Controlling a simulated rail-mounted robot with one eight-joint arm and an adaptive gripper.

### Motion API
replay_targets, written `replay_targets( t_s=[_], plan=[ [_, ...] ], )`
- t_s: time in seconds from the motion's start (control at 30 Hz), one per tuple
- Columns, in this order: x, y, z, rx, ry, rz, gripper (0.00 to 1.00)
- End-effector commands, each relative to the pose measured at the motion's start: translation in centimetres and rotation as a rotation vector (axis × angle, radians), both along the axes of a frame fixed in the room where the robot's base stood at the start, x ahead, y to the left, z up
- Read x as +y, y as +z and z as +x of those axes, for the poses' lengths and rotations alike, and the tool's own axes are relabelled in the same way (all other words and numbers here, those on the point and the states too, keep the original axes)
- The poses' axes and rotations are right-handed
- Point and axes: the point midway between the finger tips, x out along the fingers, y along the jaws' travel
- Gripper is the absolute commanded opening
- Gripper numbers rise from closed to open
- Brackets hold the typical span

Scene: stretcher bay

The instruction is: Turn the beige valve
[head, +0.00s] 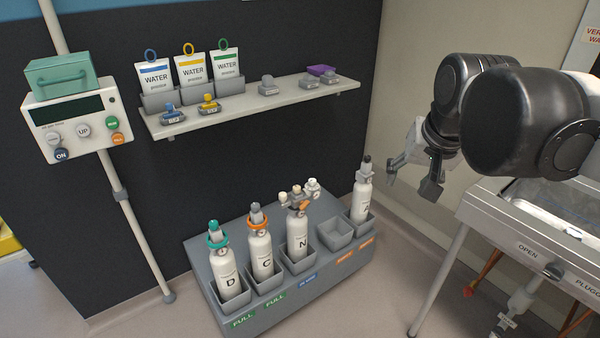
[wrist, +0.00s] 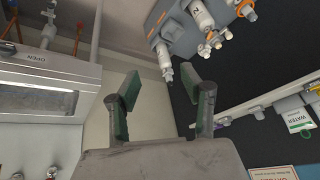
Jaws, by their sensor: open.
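The bottle marked N (head: 297,236) stands upright in the rack and carries a fitting with several small knobs. One beige knob (head: 296,189) sits on top of this fitting, with a paler knob (head: 313,184) to its right; I cannot tell for certain which is the beige valve. In the wrist view the fitting (wrist: 211,43) hangs below bottle N at the top. My gripper (head: 410,183) is open and empty, to the right of the fitting and well apart from it. Its fingers (wrist: 160,86) also show spread in the wrist view.
The grey rack (head: 213,283) also holds bottles D (head: 226,271), C (head: 261,255) and one at the right (head: 362,195), between N and my gripper. A shelf (head: 262,101) with water cards is above. A metal sink unit (head: 509,222) stands right.

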Motion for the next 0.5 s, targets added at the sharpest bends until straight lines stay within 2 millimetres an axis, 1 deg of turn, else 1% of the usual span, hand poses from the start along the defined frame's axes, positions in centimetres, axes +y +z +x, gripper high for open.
replay_targets(
  t_s=[0.03, 0.2, 0.37, 0.5],
  plan=[
    [0.5, 0.6, 1.7, 0.013, -0.009, 0.008, 0.42],
    [2.0, 1.9, 6.4, 0.062, -0.050, 0.033, 0.42],
    [3.6, 2.4, 11.0, 0.105, -0.089, 0.054, 0.42],
    [5.2, 2.3, 14.9, 0.146, -0.125, 0.069, 0.42]
  ],
)
